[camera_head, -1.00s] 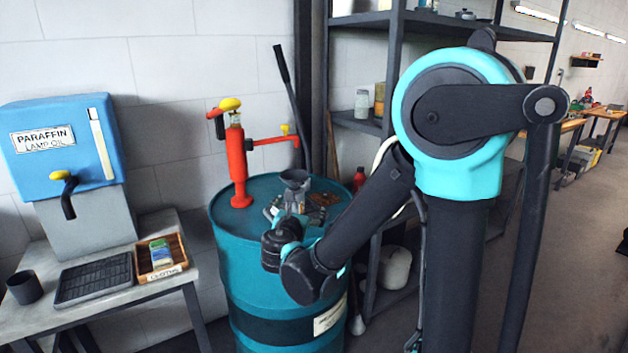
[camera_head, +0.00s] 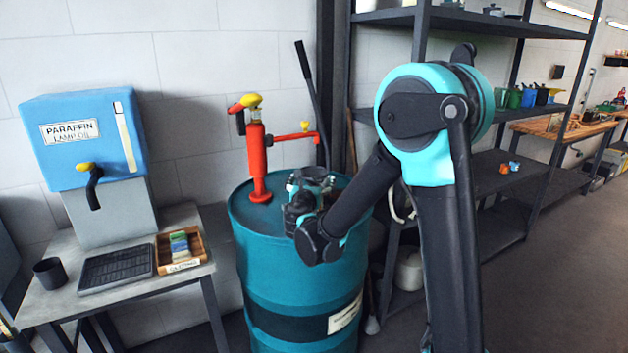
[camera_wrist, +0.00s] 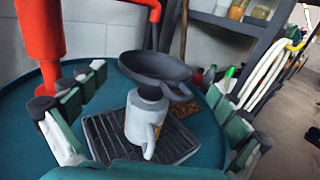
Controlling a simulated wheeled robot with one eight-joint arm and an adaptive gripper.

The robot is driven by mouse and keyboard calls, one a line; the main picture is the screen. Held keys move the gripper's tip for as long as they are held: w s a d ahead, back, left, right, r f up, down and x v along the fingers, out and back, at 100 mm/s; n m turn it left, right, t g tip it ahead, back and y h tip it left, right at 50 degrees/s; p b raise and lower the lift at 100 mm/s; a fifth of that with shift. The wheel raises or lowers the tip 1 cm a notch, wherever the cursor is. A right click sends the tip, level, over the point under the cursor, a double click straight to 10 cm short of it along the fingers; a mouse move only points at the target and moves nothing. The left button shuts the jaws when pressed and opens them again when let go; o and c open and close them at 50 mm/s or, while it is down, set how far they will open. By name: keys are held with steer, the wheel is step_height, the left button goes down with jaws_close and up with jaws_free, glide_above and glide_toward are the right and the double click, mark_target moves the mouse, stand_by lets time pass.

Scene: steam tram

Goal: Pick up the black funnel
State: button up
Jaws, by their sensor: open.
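The black funnel (camera_wrist: 157,66) shows in the wrist view, its wide bowl up and its spout down in the mouth of a grey jug (camera_wrist: 138,122). The jug stands on a black slatted tray (camera_wrist: 104,142) on top of the teal drum (camera_head: 277,275). My gripper (camera_wrist: 160,75) is open, with one finger left and one right of the funnel and jug. It is empty, and gaps show on both sides. In the head view my gripper (camera_head: 312,182) is over the drum top and mostly hides the funnel and jug.
A red hand pump (camera_head: 257,160) rises from the drum close to the left finger. A dark lever leans behind the drum. Shelves (camera_head: 500,172) stand to the right. A table (camera_head: 215,243) at left holds a blue paraffin dispenser (camera_head: 85,140), a dark mug and a wooden box.

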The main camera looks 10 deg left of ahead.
mark_target(313, 172)
steer(key=shift+w+a, duration=0.1)
steer(key=shift+w, duration=2.65)
steer(key=c, duration=1.2)
steer(key=shift+o, duration=0.2)
steer(key=shift+r, duration=0.15)
step_height(313, 172, up, 20)
